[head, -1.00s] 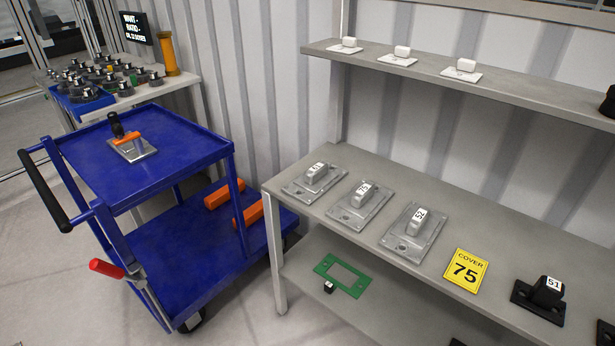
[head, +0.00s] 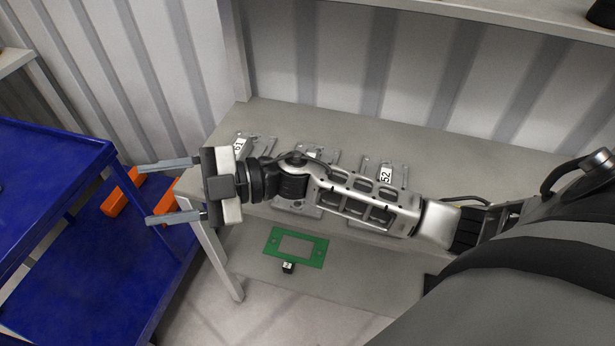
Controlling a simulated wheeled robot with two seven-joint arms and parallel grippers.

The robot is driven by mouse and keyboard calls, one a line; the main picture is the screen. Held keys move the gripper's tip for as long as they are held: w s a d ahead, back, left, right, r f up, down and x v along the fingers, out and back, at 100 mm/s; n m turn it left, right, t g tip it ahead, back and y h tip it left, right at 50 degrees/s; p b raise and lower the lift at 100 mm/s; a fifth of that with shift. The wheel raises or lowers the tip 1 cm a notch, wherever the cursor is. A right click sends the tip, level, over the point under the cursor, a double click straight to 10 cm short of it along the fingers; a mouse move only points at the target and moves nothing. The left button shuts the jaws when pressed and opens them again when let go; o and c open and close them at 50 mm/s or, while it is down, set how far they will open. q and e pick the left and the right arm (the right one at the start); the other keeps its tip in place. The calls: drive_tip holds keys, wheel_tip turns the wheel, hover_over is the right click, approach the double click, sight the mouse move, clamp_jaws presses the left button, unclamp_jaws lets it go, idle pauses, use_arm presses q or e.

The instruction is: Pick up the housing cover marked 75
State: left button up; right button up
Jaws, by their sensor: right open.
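Three grey metal housing covers lie in a row on the bench top. My left gripper is out of view.
An upper shelf (head: 480,18) runs along the back.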

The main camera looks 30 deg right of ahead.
drive_tip(key=w+d+f+n+g+h+b, duration=0.2)
drive_tip(key=d+f+n+g+h, duration=0.4)
drive_tip(key=d+h, duration=0.4)
drive_tip(key=w+d+r+m+h+b, duration=0.15)
drive_tip(key=d+h, duration=0.35)
drive_tip(key=d, duration=0.5)
drive_tip(key=w+d+r+m+h, duration=0.3)
drive_tip(key=d+h, duration=0.1)
drive_tip(key=d, duration=0.5)
drive_tip(key=shift+t, duration=0.4)
wheel_tip(320, 180, down, 9)
drive_tip(key=shift+d+f+p, duration=0.1)
drive_tip(key=shift+f+p, duration=0.05)
drive_tip(key=shift+p, duration=0.45)
drive_tip(key=shift+a+f+p, duration=0.2)
drive_tip(key=shift+f+p, duration=0.05)
drive_tip(key=shift+f, duration=1.35)
drive_tip(key=shift+a+f+p, duration=0.15)
drive_tip(key=shift+f+p, duration=0.1)
drive_tip(key=shift+f, duration=1.3)
